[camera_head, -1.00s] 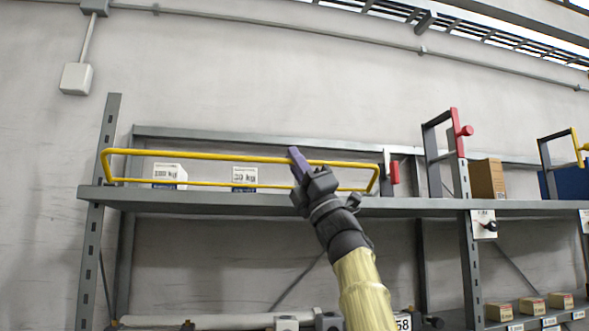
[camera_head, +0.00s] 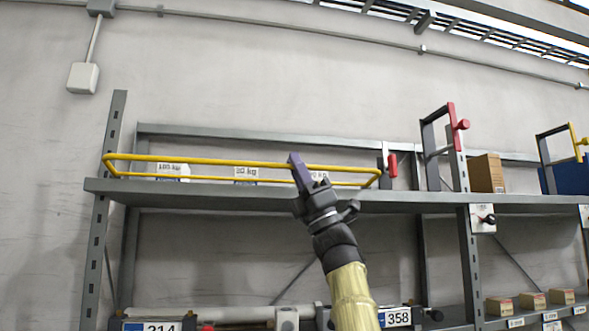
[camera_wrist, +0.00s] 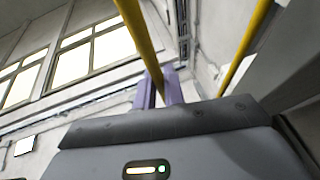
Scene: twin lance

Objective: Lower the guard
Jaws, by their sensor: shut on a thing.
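The guard is a yellow tubular frame (camera_head: 220,162) along the front of the upper shelf. Its top rail stands a little above the shelf edge. My gripper (camera_head: 297,163) is shut on the top rail, right of the rail's middle. In the wrist view the yellow rail (camera_wrist: 139,35) runs between the two purple fingers of my gripper (camera_wrist: 159,88). A red handle (camera_head: 393,165) on a grey bracket stands by the guard's right end. My fingers hide a short part of the rail.
The grey upper shelf (camera_head: 150,187) lies just below the guard. Boxes with weight labels (camera_head: 246,173) stand behind it. Red (camera_head: 453,130) and yellow (camera_head: 575,142) upright frames stand to the right, with a cardboard box (camera_head: 487,173) between. A lower shelf holds small boxes (camera_head: 532,301).

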